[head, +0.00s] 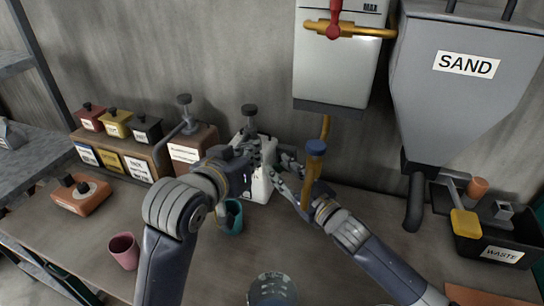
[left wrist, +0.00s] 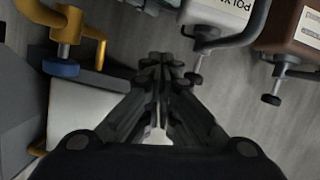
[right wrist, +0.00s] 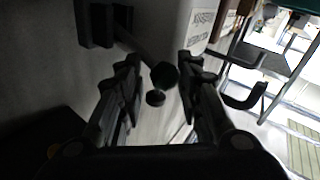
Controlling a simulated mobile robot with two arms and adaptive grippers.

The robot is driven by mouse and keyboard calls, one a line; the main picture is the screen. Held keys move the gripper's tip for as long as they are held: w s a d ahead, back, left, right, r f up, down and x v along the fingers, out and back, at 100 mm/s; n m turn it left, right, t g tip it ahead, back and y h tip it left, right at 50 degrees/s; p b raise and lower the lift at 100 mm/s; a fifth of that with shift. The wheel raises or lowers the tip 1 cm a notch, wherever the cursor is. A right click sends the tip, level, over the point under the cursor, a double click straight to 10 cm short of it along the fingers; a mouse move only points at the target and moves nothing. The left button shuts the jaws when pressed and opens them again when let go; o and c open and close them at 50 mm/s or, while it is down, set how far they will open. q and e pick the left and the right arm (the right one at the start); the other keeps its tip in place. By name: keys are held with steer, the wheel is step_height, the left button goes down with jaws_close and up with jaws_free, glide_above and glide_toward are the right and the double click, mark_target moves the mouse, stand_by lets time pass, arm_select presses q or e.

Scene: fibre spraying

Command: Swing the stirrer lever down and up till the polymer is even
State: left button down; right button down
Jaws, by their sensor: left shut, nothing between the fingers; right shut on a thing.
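The white polymer container (head: 258,188) stands on the bench against the wall, partly hidden by my grippers. It also shows at the top of the left wrist view (left wrist: 212,12), with part of its label. My left gripper (head: 264,153) is shut and empty in front of it; its fingertips (left wrist: 162,62) meet. My right gripper (head: 279,172) is at the container's right side. In the right wrist view, the dark stirrer lever (right wrist: 140,48) ends in a round knob between my right fingers (right wrist: 158,82), which are shut on it. The polymer inside is hidden.
A blue-topped valve (head: 316,148) on a yellow pipe stands close to my right gripper. A brown box (head: 192,150) with its own lever is left of the container. A teal cup (head: 233,217) and a pink cup (head: 124,251) stand in front. The waste tray (head: 490,247) is at right.

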arm_select(q)
steer(key=w+d+f, duration=0.4)
steer(key=w+f, duration=0.3)
steer(key=shift+w+d, duration=0.25)
steer(key=shift+w, duration=0.15)
